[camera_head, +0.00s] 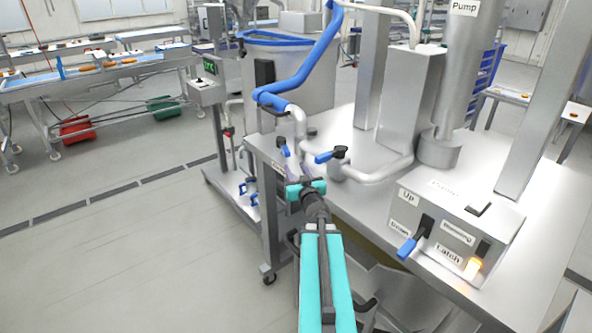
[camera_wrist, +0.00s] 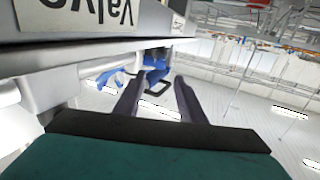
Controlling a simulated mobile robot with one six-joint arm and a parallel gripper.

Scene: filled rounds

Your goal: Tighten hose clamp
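A blue hose (camera_head: 312,68) comes down from the upper right, bends back at the left and meets a white pipe (camera_head: 299,125) above the steel table. I cannot make out a clamp band at this joint. My gripper (camera_head: 296,168) is at the table's left edge, below the hose joint and apart from it. In the wrist view my gripper (camera_wrist: 158,97) has its two dark fingers apart with nothing held between them. Blue parts and a dark loop (camera_wrist: 157,80) show beyond the fingertips; I cannot tell what they belong to.
A blue-handled valve (camera_head: 328,156) sits just right of my gripper. The steel table (camera_head: 365,212) bears a control box (camera_head: 450,228) with a blue lever and a lit button. A "Valve" label (camera_wrist: 85,14) is close in the wrist view. The floor at left is open.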

